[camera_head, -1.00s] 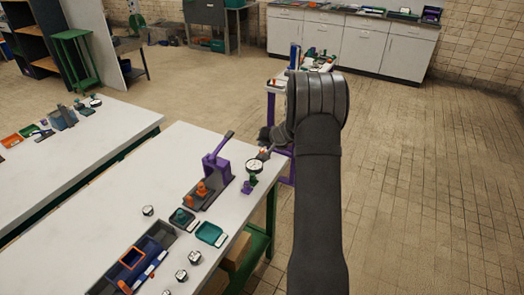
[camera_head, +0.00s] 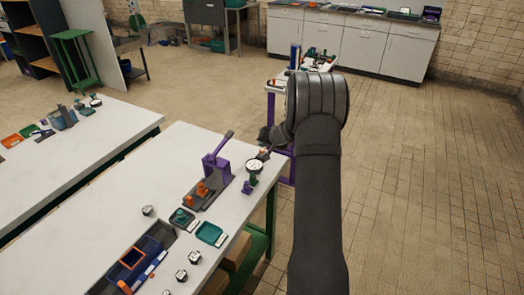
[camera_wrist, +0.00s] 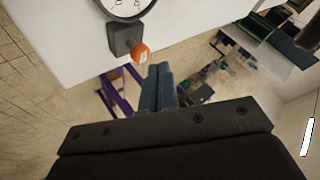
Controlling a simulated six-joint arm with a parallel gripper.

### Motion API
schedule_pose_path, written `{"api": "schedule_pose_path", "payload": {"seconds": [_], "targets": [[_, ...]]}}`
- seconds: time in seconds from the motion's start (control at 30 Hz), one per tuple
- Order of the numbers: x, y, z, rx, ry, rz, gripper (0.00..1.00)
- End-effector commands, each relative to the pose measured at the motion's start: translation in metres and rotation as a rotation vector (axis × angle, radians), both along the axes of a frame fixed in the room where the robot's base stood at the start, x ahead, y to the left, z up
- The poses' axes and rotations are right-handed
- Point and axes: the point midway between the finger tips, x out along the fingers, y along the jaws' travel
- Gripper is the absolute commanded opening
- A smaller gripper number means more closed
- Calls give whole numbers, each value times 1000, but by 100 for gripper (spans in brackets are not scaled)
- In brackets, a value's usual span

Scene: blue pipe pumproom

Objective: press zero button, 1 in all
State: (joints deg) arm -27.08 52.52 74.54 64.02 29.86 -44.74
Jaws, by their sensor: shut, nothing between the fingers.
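A dial gauge (camera_head: 256,166) with a white face stands on the near table by its right edge. In the wrist view, the gauge (camera_wrist: 124,5) is cut off at the top, with a dark grey block (camera_wrist: 126,38) below it. An orange button (camera_wrist: 140,53) with a small pale label sticks out from this block. My gripper (camera_wrist: 159,70) is shut and empty, its blue-grey fingertips just below and right of the button in the picture. I cannot tell whether they touch it. In the head view, my arm partly hides the gripper.
A purple lever press (camera_head: 216,170) stands left of the gauge on the white table (camera_head: 100,205). Trays and several small parts lie nearer. A purple-framed stand (camera_head: 272,105) is beyond the table edge. Open floor lies to the right.

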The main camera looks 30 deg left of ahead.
Motion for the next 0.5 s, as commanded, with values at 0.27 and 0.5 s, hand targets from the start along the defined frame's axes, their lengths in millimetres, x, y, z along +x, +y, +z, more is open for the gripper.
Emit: {"api": "schedule_pose_path", "payload": {"seconds": [0.27,0.5], "targets": [[0,0,0,0,0,0,0],[0,0,-5,-1,0,1,0]]}}
